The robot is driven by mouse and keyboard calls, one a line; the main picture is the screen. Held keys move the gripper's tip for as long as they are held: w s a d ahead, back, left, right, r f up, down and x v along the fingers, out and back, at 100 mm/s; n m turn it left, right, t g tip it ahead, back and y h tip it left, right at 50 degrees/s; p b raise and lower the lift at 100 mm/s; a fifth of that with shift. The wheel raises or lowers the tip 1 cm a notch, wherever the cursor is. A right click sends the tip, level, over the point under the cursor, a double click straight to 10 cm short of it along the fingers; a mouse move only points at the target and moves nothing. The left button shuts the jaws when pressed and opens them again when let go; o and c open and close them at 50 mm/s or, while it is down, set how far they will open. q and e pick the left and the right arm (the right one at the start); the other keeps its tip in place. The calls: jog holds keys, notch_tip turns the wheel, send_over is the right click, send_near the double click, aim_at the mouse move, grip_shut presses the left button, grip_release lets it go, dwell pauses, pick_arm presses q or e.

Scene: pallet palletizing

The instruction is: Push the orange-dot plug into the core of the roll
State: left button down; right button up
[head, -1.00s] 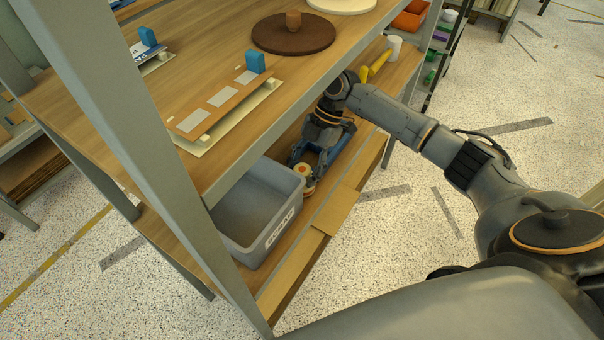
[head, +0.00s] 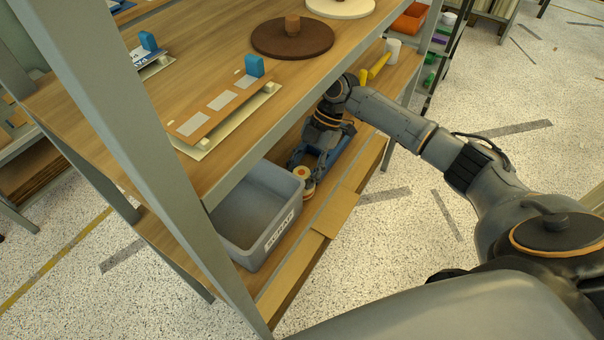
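A small round cream piece with an orange-red centre (head: 301,172) is on the lower shelf, beside the right end of the grey scrap bin. It is too small to tell whether the orange centre is the plug, or whether it sits in a roll's core. My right gripper (head: 306,172) reaches down to this piece from behind, with its dark fingers close around or beside it. Whether the fingers touch or grip it is not clear. The arm and the upper shelf partly hide the area. My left gripper is not in view.
The grey scrap bin (head: 233,243) looks empty. A blue tray (head: 338,152) lies beside my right gripper. A cardboard-coloured flap (head: 336,212) sticks out at the shelf's front edge. The upper shelf (head: 215,65) overhangs closely. A yellow object (head: 379,66) and white cylinder (head: 393,50) stand farther back.

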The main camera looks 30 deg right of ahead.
jog(key=shift+s+r, duration=0.1)
jog(key=shift+s, duration=0.05)
jog(key=shift+c, duration=1)
jog(key=shift+r+p, duration=0.2)
jog(key=shift+p, duration=0.2)
grip_shut()
jog(key=shift+r+p, duration=0.55)
jog(key=shift+r, duration=0.15)
jog(key=shift+r+p, duration=1)
jog(key=shift+r, duration=0.3)
jog(key=shift+r+p, duration=0.45)
jog(key=shift+p, duration=0.05)
